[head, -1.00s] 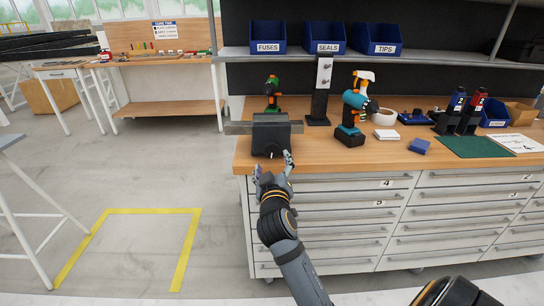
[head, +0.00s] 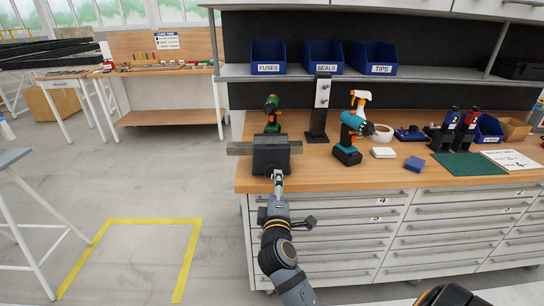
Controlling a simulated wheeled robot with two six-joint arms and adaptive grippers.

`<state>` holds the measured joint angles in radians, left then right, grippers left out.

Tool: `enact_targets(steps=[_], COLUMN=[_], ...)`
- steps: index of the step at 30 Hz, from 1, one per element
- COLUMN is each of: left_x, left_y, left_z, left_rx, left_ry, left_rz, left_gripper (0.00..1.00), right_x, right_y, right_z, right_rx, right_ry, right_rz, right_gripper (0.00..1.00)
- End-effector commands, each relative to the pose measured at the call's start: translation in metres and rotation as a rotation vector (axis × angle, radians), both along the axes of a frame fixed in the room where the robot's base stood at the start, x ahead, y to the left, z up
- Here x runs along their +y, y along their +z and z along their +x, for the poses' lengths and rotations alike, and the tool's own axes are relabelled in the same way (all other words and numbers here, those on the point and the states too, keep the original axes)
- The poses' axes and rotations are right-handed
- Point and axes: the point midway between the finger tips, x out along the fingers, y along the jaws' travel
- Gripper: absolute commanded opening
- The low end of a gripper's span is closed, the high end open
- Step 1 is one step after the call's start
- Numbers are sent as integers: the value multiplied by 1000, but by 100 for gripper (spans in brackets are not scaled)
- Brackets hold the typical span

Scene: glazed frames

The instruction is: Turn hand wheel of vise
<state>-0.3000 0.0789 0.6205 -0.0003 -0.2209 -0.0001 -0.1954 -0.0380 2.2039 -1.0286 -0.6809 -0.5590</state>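The vise (head: 270,154) is a dark grey block with a wide bar-like jaw (head: 240,149) at the left front corner of the wooden workbench. Its hand wheel is on the side facing me and is hidden behind my gripper.
A green drill (head: 271,112) stands behind the vise. Drawers (head: 340,235) lie below the bench top. Floor to the left is clear inside yellow tape (head: 190,250).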

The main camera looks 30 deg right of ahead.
Motion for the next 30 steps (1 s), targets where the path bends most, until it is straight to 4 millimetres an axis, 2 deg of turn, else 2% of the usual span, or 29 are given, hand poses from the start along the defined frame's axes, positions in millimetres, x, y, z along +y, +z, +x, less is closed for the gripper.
enact_targets(steps=[1,3,6,9,12,17,20,30], left_x=[0,0,0,0,0,0,0,1], left_y=[44,69,97,113,119,117,118,131], left_z=[0,1,1,1,1,1,1,0], left_rx=[0,-1,-1,-1,-2,-2,-2,-1], left_ry=[0,0,0,0,0,0,0,0], left_rz=[0,0,0,0,0,0,0,0], left_gripper=[40,40,40,40,40,40,40,40], right_x=[-1,-1,2,4,6,7,4,-27], right_y=[23,23,18,10,3,-3,-1,0], right_z=[-2,-4,-9,-14,-17,-17,-11,50], right_rx=[143,349,596,764,854,884,880,879], right_ry=[1,10,33,56,69,73,71,69], right_rz=[-219,-555,-974,-1283,-1457,-1520,-1519,-1515], right_gripper=[74,74,74,74,74,74,74,74])
